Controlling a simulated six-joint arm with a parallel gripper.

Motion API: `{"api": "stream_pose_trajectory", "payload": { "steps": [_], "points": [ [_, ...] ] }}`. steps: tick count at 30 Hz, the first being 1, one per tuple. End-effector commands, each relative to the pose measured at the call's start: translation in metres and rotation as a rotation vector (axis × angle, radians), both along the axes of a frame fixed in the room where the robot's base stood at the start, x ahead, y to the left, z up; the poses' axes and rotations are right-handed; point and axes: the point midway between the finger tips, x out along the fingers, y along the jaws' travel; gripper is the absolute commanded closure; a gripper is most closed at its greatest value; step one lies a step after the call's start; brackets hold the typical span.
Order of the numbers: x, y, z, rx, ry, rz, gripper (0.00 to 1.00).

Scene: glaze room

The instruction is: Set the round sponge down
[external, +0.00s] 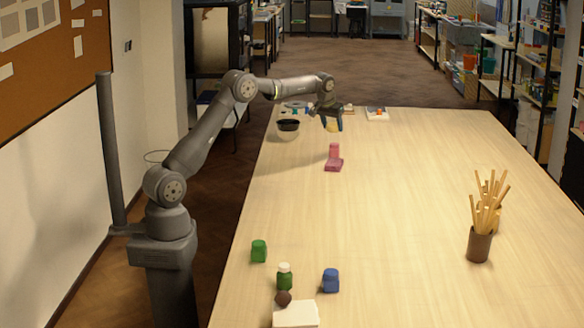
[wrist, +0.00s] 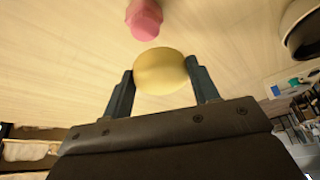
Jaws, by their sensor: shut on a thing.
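The round sponge (wrist: 160,71) is yellow and sits between the two fingers of my gripper (wrist: 161,84) in the wrist view. My gripper is shut on it. In the external view my gripper (external: 331,122) is over the far part of the table (external: 400,200), and the sponge (external: 332,127) shows small and partly hidden between the fingers. It appears held above the tabletop; the exact height is hard to tell.
A pink object (external: 334,158) stands just nearer the camera than my gripper. A dark-rimmed bowl (external: 288,131) is to the left. Flat items (external: 377,113) lie at the far edge. Jars (external: 259,250) and a cup of sticks (external: 480,243) stand nearer. The table's middle right is clear.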

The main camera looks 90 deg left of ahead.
Motion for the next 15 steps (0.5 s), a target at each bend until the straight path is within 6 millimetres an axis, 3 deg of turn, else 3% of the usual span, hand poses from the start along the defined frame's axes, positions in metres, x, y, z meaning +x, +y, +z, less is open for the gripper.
{"api": "stream_pose_trajectory", "payload": {
  "steps": [7, 15],
  "points": [
    [-0.008, -0.025, 0.014, 0.0, 0.0, -0.022, 0.67],
    [-0.053, -0.076, 0.028, -0.001, 0.002, -0.095, 0.67]
  ]
}}
